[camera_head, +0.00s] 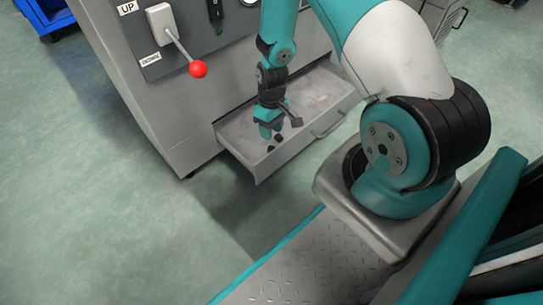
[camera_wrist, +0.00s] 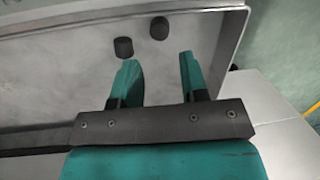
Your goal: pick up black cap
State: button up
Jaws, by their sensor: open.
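Two small black caps lie in the open grey drawer. In the wrist view one cap (camera_wrist: 123,47) is just beyond the tip of the left finger. The other cap (camera_wrist: 159,28) is farther ahead, roughly in line with the gap between the fingers. In the head view the caps show as dark spots (camera_head: 278,137) (camera_head: 270,148) close to the gripper, near the drawer's front. My gripper (camera_wrist: 159,60) has teal fingers that are apart with nothing between them. It points down over the drawer in the head view (camera_head: 271,131).
The drawer (camera_head: 232,160) has raised metal walls close around the caps and fingers. The grey cabinet (camera_head: 180,125) above it carries a lever with a red knob (camera_head: 198,69) and UP/DOWN labels. Green floor at left is clear.

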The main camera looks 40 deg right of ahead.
aim_at(272, 148)
jog(key=shift+s+a+f+b, duration=0.15)
jog(key=shift+f+b, duration=0.75)
jog(key=shift+f, duration=0.25)
jog(key=shift+s+a+f+b, duration=0.1)
jog(key=shift+s+f+b, duration=0.1)
jog(key=shift+f+b, duration=0.9)
jog(key=shift+s+a+f+b, duration=0.15)
jog(key=shift+f+b, duration=0.6)
jog(key=shift+f, duration=0.5)
jog(key=shift+r, duration=0.1)
jog(key=c, duration=0.7)
